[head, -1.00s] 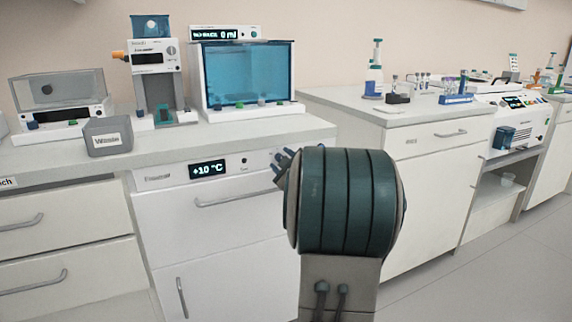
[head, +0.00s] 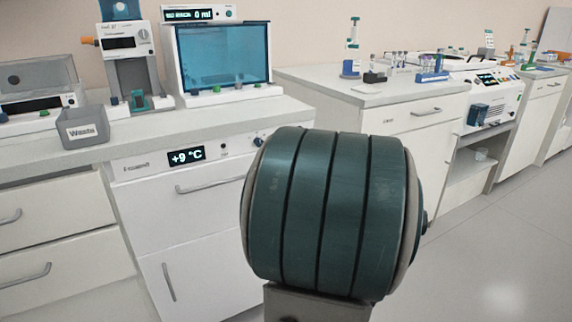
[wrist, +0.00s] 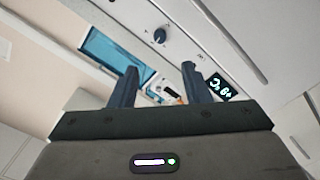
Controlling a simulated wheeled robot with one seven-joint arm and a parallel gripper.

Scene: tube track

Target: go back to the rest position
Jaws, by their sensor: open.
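My gripper (wrist: 160,85) shows in the wrist view with its two dark fingers apart and nothing between them. Behind the fingers are the fridge front with its knob (wrist: 159,36) and temperature display (wrist: 222,87), turned in the picture. In the head view my dark green arm link fills the lower middle, and the gripper itself is hidden behind it.
A grey waste bin (head: 82,127) stands at the front of the left bench (head: 160,128). Behind it are a dispenser (head: 125,50) and a blue-windowed cabinet (head: 222,58). The fridge (head: 190,230) is below. A second bench (head: 375,95) stands right. The floor (head: 490,270) is clear at the lower right.

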